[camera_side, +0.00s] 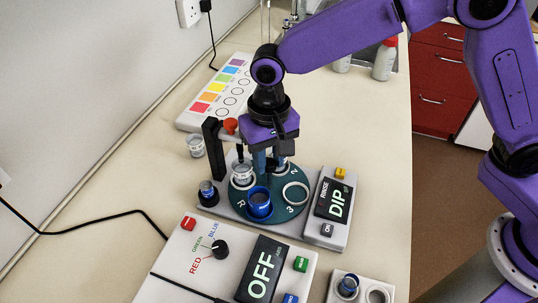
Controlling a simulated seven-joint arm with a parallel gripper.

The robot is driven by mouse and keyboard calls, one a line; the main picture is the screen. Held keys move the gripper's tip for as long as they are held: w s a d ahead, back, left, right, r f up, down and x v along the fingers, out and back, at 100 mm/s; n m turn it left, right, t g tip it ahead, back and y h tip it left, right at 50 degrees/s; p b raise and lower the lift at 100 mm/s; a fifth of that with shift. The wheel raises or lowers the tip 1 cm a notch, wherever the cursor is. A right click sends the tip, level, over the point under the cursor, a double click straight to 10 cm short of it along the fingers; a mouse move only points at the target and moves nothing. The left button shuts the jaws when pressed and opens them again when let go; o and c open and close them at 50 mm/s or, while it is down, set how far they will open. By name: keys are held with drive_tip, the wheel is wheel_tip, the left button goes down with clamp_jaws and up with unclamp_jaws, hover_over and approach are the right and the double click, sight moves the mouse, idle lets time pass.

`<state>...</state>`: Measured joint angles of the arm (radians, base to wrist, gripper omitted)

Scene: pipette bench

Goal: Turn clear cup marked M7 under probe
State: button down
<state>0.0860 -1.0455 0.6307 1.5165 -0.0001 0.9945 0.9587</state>
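My gripper (270,160) points down over the back part of a round dark teal turntable (271,213). Its fingers partly cover a pale cup (282,166) at the back; whether they touch it, and how wide they stand, I cannot tell. A clear cup (243,174) sits in a ring at the turntable's left, close to a black post with a red-topped probe (231,126). A blue cup (259,203) sits at the front. An empty white ring (295,193) is at the right. Another clear cup (195,147) stands off the turntable, at left. No M7 mark is readable.
A blue-capped vial (207,190) stands in a black holder. A DIP display box (331,207) is at right; an OFF control box (195,262) is in front. A colour chart (213,95) lies behind. A small two-hole rack (361,291) is at front right.

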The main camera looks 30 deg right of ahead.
drive_tip(key=shift+n, duration=2.2)
drive_tip(key=shift+w+r+n, duration=0.1)
drive_tip(key=shift+n, duration=2.3)
drive_tip(key=shift+a+n, duration=0.1)
drive_tip(key=shift+n, duration=4.3)
drive_tip(key=c, duration=0.9)
unclamp_jaws()
drive_tip(key=shift+o, duration=0.4)
